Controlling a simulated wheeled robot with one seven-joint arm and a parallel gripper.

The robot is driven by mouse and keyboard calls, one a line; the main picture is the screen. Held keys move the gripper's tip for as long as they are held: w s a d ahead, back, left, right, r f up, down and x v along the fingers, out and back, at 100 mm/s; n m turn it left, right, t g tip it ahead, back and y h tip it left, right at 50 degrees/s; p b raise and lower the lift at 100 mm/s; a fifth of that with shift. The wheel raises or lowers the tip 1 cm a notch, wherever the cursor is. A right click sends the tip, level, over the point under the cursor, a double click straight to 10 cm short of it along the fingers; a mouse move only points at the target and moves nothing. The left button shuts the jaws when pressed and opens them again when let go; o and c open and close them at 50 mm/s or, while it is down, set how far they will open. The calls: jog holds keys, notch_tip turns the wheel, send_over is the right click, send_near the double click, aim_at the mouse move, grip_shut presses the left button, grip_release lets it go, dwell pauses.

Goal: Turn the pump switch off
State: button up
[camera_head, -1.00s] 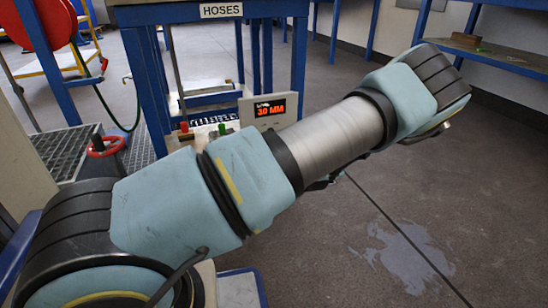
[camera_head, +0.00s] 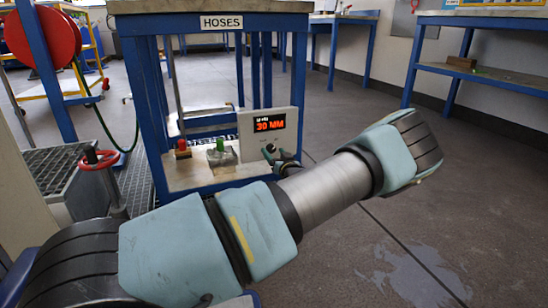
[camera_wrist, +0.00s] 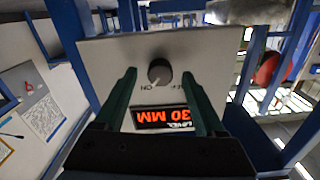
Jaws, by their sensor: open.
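The pump switch is a round dark knob (camera_wrist: 160,72) on a pale control panel (camera_wrist: 110,50), which appears upside down in the wrist view. Its pale pointer mark seems to lie on the ON side, beside the printed ON. The panel's red display (camera_wrist: 163,117) reads LEVEL 30 MM. In the head view the panel (camera_head: 250,135) stands on the blue bench's lower shelf, with the knob (camera_head: 270,148) at its lower right. My gripper (camera_wrist: 160,74) is open, its green fingers on either side of the knob in the picture; contact cannot be told. My gripper (camera_head: 287,165) is small and dark in the head view.
A red valve handwheel (camera_head: 98,160) is farther left. The blue bench (camera_head: 160,110) frames the shelf. Floor to the right is open.

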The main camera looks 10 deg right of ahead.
jog(key=shift+w, duration=0.3)
grip_shut()
dwell(0.5)
